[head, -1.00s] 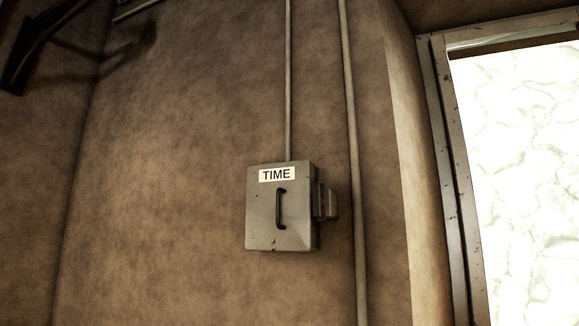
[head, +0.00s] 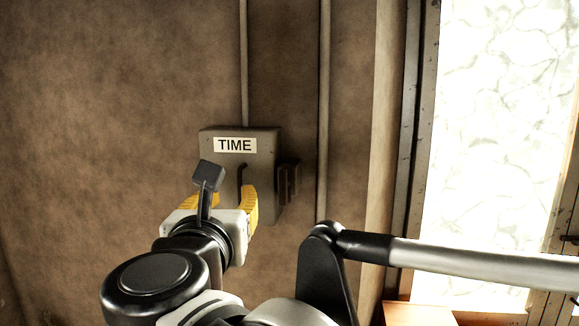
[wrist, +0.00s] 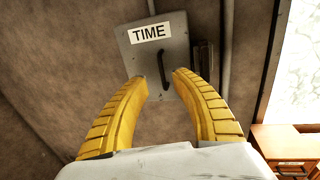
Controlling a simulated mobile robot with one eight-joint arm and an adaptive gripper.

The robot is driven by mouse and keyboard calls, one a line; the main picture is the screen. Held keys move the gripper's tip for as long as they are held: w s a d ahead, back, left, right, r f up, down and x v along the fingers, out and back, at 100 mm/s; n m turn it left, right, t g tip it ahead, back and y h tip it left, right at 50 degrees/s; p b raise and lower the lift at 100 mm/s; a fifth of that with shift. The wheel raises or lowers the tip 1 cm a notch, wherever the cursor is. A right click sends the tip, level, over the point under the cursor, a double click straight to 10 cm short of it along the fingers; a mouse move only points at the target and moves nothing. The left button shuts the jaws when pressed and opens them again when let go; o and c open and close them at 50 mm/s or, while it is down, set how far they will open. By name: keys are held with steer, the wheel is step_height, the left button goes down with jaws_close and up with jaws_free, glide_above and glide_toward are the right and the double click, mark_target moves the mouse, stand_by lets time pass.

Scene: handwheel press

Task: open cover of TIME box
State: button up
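The TIME box (head: 262,142) is a grey metal box on the brown wall, with a white TIME label on its front cover. It also shows in the wrist view (wrist: 178,32), where the cover looks shut. A dark vertical handle (wrist: 163,68) sits on the cover, and its upper part shows in the head view (head: 240,172). My gripper (wrist: 160,78) is open, with its two yellow fingers on either side of the handle's lower end in the wrist view. I cannot tell whether the fingertips touch the handle or cover. In the head view my gripper (head: 222,200) hides the box's lower left part.
A small grey side piece (head: 289,180) sticks out at the box's right. Thin pipes (head: 324,90) run up the wall above and right of the box. A bright window (head: 500,120) and wooden furniture (wrist: 290,143) are further right. The wall at left is bare.

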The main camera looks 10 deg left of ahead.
mark_target(239, 181)
steer(key=w, duration=0.3)
steer(key=w+p, duration=0.1)
steer(key=w, duration=0.2)
steer(key=w+a+p, duration=0.1)
steer(key=w, duration=0.2)
steer(key=shift+w+f, duration=0.1)
steer(key=shift+w, duration=0.25)
jaws_close()
